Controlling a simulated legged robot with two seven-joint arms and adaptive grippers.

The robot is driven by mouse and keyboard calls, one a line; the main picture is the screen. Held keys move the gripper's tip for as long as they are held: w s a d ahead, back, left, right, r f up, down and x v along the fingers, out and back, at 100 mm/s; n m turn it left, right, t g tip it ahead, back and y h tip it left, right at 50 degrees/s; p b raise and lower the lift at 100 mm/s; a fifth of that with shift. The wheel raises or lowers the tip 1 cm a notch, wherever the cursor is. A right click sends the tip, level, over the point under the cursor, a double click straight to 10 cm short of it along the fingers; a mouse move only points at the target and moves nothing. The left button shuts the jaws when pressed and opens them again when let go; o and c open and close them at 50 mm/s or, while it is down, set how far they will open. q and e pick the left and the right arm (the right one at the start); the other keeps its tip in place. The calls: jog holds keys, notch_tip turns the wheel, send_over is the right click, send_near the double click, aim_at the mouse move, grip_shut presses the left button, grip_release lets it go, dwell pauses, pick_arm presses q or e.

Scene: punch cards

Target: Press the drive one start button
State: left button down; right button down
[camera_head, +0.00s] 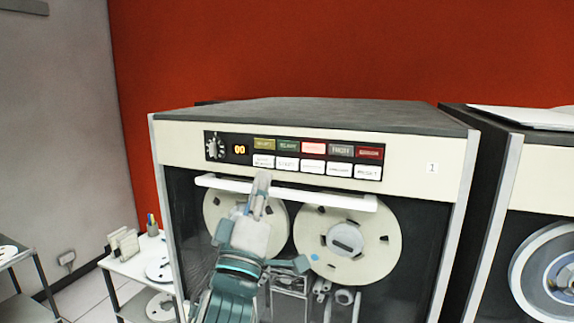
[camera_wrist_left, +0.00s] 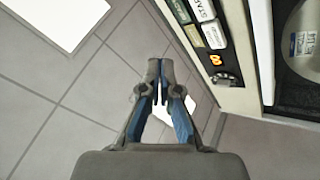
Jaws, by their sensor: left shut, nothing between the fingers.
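Drive one (camera_head: 405,172) is a cream-fronted tape cabinet marked "1". Its black control panel (camera_head: 222,158) has a knob, a lit amber display and two rows of buttons. The white START button (camera_head: 287,164) is in the lower row, second from left; it also shows near the top of the left wrist view (camera_wrist_left: 202,10). My left gripper (camera_head: 262,178) is shut and empty, its tips pointing up, just below and left of START in the head view. In the left wrist view the tips (camera_wrist_left: 160,66) appear apart from the panel. My right gripper is not in view.
A white ledge (camera_head: 330,199) runs under the panel, above two tape reels (camera_head: 346,245). Another cabinet (camera_head: 510,175) stands close on the right. A small white table (camera_head: 125,268) with reels and pens stands at the left. Tiled floor (camera_wrist_left: 60,110) is open beside the drive.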

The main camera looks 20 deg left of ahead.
aim_at(288, 164)
pick_arm(q)
jog(key=shift+w+d+p, duration=0.15)
jog(key=shift+w+p, duration=0.25)
jog(key=shift+w, duration=1.65)
jog(key=shift+w+d+p, duration=0.15)
jog(key=shift+w+p, duration=0.2)
jog(key=shift+w, duration=1.65)
jog(key=shift+w, duration=0.1)
jog(key=shift+w, duration=0.2)
jog(key=shift+w, duration=0.55)
jog(key=shift+s, duration=0.95)
